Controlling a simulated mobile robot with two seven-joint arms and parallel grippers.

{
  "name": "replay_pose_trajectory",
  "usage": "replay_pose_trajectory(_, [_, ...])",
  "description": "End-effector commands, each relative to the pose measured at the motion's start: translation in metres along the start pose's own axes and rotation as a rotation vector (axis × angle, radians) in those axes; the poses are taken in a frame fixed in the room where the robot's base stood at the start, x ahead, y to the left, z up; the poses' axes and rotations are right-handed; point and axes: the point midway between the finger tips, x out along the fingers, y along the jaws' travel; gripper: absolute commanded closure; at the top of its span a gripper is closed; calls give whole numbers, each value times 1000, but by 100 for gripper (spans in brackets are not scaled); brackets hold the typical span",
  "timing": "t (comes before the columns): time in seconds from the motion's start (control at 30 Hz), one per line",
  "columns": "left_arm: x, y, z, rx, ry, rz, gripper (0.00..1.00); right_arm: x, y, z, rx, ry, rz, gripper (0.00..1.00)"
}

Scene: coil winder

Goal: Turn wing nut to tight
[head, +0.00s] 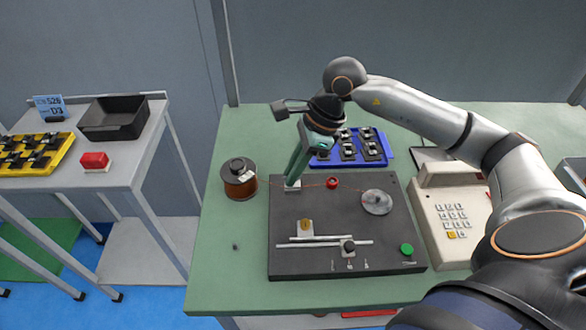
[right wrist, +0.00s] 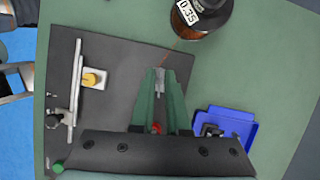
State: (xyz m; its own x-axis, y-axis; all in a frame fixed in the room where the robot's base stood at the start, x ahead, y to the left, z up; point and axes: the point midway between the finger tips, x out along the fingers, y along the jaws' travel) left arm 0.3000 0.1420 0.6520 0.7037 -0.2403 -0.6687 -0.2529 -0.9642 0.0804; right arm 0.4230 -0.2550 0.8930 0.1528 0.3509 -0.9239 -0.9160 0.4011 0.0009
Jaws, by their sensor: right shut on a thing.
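My right gripper (head: 292,182) reaches down onto the back left corner of the dark winder base plate (head: 285,258). Its green fingers are shut on a small grey piece, the wing nut (right wrist: 160,80), at the pale tensioner block (head: 293,187). The fingers hide most of the nut, so I cannot tell its turn angle. A thin copper wire runs from the copper wire spool (head: 239,180), left of the plate, to this block and on past the red eyelet (head: 332,182) towards the round grey disc (head: 377,201). My left gripper is not in view.
On the plate are a brass-yellow piece (head: 305,227), a rail with a black knob (head: 348,246) and a green button (head: 407,249). A blue tray (head: 387,154) stands behind, a beige keypad device (head: 443,220) at right.

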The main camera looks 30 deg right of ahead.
Motion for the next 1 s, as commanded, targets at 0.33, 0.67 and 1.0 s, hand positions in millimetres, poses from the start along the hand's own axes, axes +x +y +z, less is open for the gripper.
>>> replay_pose_trajectory(0.33, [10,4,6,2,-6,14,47,1,0,0,135,0,-58,100])
replay_pose_trajectory(0.67, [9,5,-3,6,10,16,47,0,0,0,141,1,-60,82])
replay_pose_trajectory(1.0, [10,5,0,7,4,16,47,0,0,0,141,0,-59,60])
